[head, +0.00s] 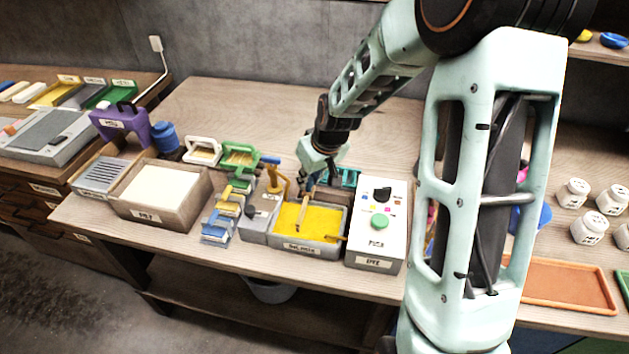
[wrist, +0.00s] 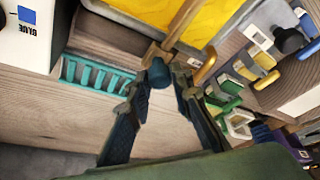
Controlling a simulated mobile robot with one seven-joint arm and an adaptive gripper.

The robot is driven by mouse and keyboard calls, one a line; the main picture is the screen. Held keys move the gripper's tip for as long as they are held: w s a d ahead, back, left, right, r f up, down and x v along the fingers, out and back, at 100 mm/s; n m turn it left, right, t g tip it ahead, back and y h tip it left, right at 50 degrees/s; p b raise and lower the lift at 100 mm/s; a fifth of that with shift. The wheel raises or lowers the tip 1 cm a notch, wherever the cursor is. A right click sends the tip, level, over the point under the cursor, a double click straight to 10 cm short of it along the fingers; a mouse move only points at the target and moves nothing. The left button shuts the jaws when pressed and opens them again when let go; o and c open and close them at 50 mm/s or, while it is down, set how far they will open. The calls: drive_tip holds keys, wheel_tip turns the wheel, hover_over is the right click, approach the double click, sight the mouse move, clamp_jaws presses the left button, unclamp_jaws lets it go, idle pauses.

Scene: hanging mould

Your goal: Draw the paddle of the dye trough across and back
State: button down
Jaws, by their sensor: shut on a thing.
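The dye trough (head: 328,247) is a grey box of yellow dye near the table's front edge. Yellow dye also fills the top of the wrist view (wrist: 205,22). The paddle (head: 301,214) is a wooden stick that slants down into the dye, toward the left of the trough. In the wrist view the paddle's shaft (wrist: 181,27) runs from a dark knob up over the dye. My gripper (head: 312,179) is above the trough's back side, shut on the paddle's upper end. The wrist view shows its fingers (wrist: 162,82) at the knob. The paddle's lower end is hidden in the dye.
A white control box (head: 376,235) with a green button stands close on the right. A grey unit with a yellow lever (head: 277,181) stands close on the left. A teal rack (head: 345,178) lies behind. The table is clear further back.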

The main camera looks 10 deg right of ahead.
drive_tip(key=shift+w+a+r, duration=0.1)
drive_tip(key=shift+a, duration=0.15)
drive_tip(key=c, duration=1.7)
unclamp_jaws()
drive_tip(key=shift+a, duration=0.1)
drive_tip(key=shift+c, duration=0.2)
drive_tip(key=shift+d+r, duration=0.2)
drive_tip(key=v, duration=1.1)
drive_tip(key=shift+s+r, duration=0.2)
drive_tip(key=shift+s, duration=0.1)
